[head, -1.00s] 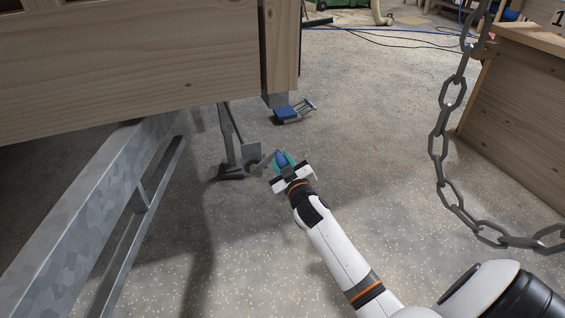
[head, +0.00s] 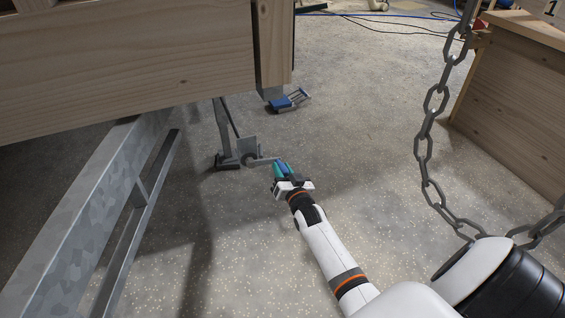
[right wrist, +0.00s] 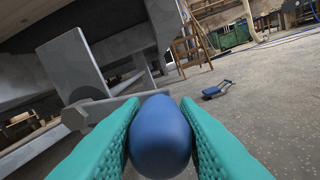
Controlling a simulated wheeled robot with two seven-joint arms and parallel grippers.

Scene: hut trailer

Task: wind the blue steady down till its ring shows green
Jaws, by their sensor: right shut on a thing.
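The steady (head: 224,135) is a grey metal leg under the trailer's corner, its dark foot at the floor. A grey plate and round hub (head: 248,158) sit on it, and a crank arm runs right from the hub to a blue knob (head: 281,168). My right gripper (head: 282,172), with teal finger pads, is shut on the blue knob. In the right wrist view the knob (right wrist: 160,138) is between both pads, and the crank arm (right wrist: 125,100) leads left to the hub. I see no green on the hub; a ring cannot be made out. My left gripper is out of view.
A galvanised chassis beam (head: 85,215) runs along the left under the wooden trailer body (head: 120,60). A blue and grey step-like object (head: 289,100) lies behind the steady. A heavy chain (head: 424,150) hangs at right near a wooden box (head: 515,95). The floor between is clear.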

